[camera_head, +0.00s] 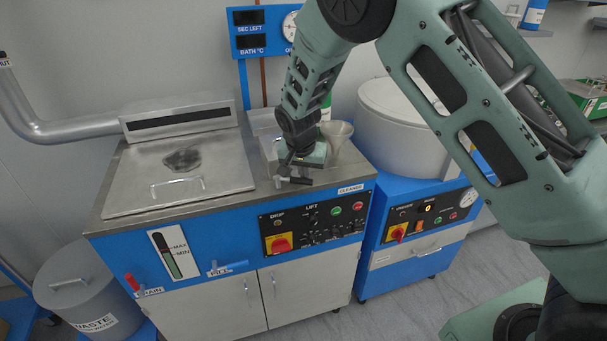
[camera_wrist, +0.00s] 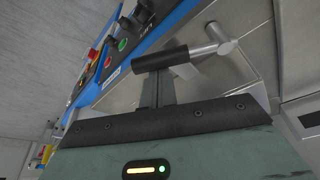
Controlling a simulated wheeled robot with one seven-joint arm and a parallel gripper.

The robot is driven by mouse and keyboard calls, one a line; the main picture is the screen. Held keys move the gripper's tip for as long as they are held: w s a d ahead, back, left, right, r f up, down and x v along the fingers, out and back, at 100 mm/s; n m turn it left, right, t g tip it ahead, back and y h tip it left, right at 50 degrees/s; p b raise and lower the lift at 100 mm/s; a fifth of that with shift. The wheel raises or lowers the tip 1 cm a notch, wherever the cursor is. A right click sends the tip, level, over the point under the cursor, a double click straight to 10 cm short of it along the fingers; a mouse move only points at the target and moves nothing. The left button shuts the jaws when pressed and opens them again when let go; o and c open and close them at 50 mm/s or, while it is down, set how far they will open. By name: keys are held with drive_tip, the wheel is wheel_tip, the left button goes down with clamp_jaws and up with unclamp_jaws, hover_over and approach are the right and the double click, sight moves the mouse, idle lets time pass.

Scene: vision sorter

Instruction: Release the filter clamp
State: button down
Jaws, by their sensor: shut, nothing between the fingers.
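The filter clamp appears to be the T-shaped handle with a black grip and a bare metal crosspiece; no label confirms this. In the wrist view its black grip (camera_wrist: 161,59) lies just beyond my fingertips, and the metal part is to the right. In the head view the handle (camera_head: 296,181) sits at the front edge of the cleaner's worktop, below my gripper (camera_head: 284,165). My gripper's dark fingers (camera_wrist: 157,80) are together and empty. The fingertips overlap the grip's lower edge in the picture; I cannot tell whether they touch it.
A metal funnel (camera_head: 336,132) stands close to the right of my gripper. A flat steel lid (camera_head: 178,172) with a handle covers the worktop's left side. The control panel (camera_head: 314,220) is on the blue front below. A round white drum (camera_head: 402,128) stands to the right.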

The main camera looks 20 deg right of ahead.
sight(300, 181)
drive_tip(key=s+m, duration=0.1)
drive_tip(key=m, duration=0.1)
drive_tip(key=s+a+m, duration=0.1)
drive_tip(key=shift+s+a+m+g+h, duration=0.1)
drive_tip(key=shift+a+m+g+h, duration=0.05)
drive_tip(key=shift+m+g+h, duration=0.25)
drive_tip(key=m, duration=0.1)
drive_tip(key=s+a+m, duration=0.1)
drive_tip(key=shift+s+a+m+g+p, duration=0.1)
drive_tip(key=shift+m+g+p, duration=0.2)
drive_tip(key=shift+m+p, duration=0.1)
drive_tip(key=a+m, duration=0.1)
drive_tip(key=m, duration=0.1)
drive_tip(key=s+a+m+g+p, duration=0.1)
drive_tip(key=a+m, duration=0.1)
drive_tip(key=shift+s+h, duration=0.2)
drive_tip(key=shift+h, duration=0.2)
drive_tip(key=shift+a, duration=0.1)
